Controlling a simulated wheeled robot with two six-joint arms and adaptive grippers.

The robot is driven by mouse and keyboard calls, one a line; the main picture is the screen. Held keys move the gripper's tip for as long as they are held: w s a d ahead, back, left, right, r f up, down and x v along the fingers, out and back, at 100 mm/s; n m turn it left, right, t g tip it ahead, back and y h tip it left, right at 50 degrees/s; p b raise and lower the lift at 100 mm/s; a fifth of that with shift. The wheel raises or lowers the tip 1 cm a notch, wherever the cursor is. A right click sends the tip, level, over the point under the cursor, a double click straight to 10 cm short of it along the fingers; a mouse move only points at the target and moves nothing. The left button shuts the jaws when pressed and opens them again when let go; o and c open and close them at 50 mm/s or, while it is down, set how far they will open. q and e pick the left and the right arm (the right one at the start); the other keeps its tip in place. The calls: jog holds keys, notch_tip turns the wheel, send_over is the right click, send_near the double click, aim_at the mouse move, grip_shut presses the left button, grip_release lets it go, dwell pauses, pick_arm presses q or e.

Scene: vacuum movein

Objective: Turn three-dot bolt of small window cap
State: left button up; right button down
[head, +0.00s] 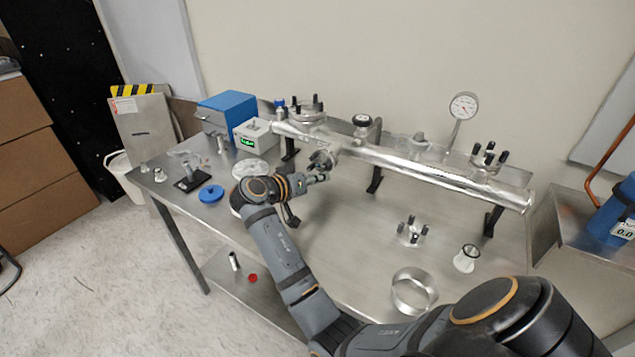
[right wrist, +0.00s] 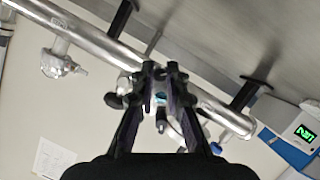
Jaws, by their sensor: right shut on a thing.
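My right gripper (head: 320,178) reaches in at the near side of the steel tube (head: 430,172), close to a small round fitting (head: 322,158) on a short side port, likely the small window cap. In the right wrist view the two black fingers (right wrist: 163,75) are close together, shut on a small part between them. That part is mostly hidden, and a bit of teal and dark detail (right wrist: 160,101) shows behind the fingers. The dots on the bolt are too small to make out. My left gripper is not in view.
The tube rests on black stands (head: 375,180) with a gauge (head: 463,106) behind. A cap with black knobs (head: 411,234), a metal ring (head: 413,291) and a small flanged piece (head: 466,259) lie on the front right table. A blue box (head: 227,108) stands at back left.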

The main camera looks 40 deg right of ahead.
jog(key=shift+m+t+y+b, duration=0.4)
jog(key=shift+m+t+b, duration=0.3)
jog(key=shift+m+b, duration=0.3)
jog(key=c, duration=1.6)
grip_release()
jog(key=shift+d, duration=0.1)
jog(key=shift+c, duration=0.2)
